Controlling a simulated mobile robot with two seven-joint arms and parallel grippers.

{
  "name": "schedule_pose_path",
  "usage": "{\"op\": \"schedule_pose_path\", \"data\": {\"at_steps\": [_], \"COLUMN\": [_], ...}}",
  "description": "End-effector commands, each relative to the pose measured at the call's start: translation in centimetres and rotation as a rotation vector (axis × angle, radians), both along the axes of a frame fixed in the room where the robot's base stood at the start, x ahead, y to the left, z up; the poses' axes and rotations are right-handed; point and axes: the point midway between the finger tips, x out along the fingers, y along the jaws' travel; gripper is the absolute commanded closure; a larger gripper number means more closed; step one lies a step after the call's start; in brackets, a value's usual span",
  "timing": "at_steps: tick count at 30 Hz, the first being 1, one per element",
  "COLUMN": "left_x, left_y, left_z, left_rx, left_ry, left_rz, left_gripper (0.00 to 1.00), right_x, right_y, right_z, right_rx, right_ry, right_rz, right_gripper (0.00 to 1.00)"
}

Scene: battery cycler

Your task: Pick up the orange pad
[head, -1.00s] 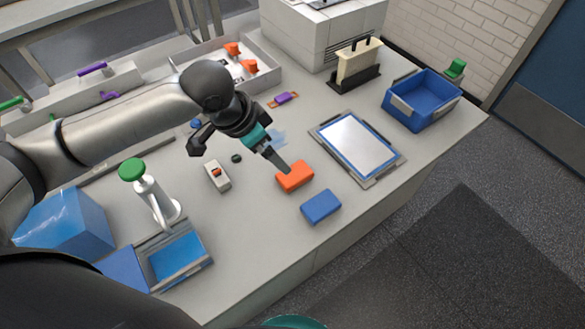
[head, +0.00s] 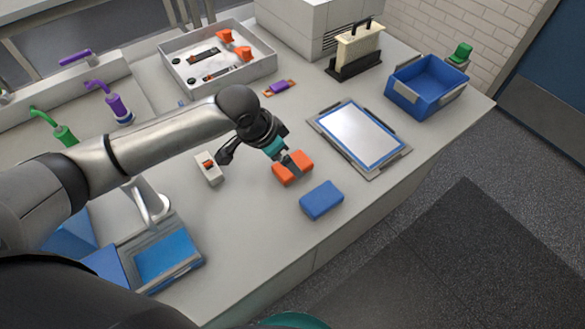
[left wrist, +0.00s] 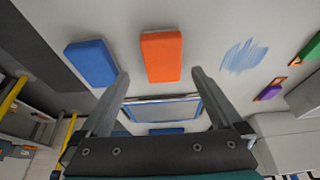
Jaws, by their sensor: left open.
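The orange pad (head: 293,168) lies on the grey bench, left of the framed white panel. My left gripper (head: 293,172) is over it in the head view, with a finger crossing in front of the pad's middle. In the left wrist view the orange pad (left wrist: 161,56) shows whole, ahead of the two spread fingers of my left gripper (left wrist: 160,75), nothing held between them. I cannot tell how high the fingers are above the bench. A blue pad (head: 321,200) lies just nearer than the orange one; it also shows in the left wrist view (left wrist: 91,63). My right gripper is not in view.
A framed white panel (head: 399,157) lies to the right, with a blue bin (head: 427,101) beyond it. A small grey switch box (head: 208,169) sits left of the pad. A grey tray (head: 170,73) with orange parts stands behind. The bench's front edge lies past the blue pad.

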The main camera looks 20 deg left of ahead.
Motion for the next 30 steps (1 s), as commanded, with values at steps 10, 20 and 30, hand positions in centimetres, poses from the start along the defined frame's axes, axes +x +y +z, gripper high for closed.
{"op": "schedule_pose_path", "data": {"at_steps": [10, 20, 30], "left_x": [1.8, 1.8, 1.8], "left_y": [-0.9, -0.9, -0.8], "left_z": [-4.1, -4.1, -4.4], "left_rx": [0.001, 0.002, 0.002], "left_ry": [0.001, 0.0, 0.0], "left_rz": [-0.001, -0.001, -0.001], "left_gripper": [0.0, 0.0, 0.0], "right_x": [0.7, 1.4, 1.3], "right_y": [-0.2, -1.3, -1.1], "right_z": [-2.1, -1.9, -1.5], "right_rx": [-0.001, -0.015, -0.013], "right_ry": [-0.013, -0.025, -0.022], "right_rz": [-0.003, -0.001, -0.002], "right_gripper": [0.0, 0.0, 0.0]}}
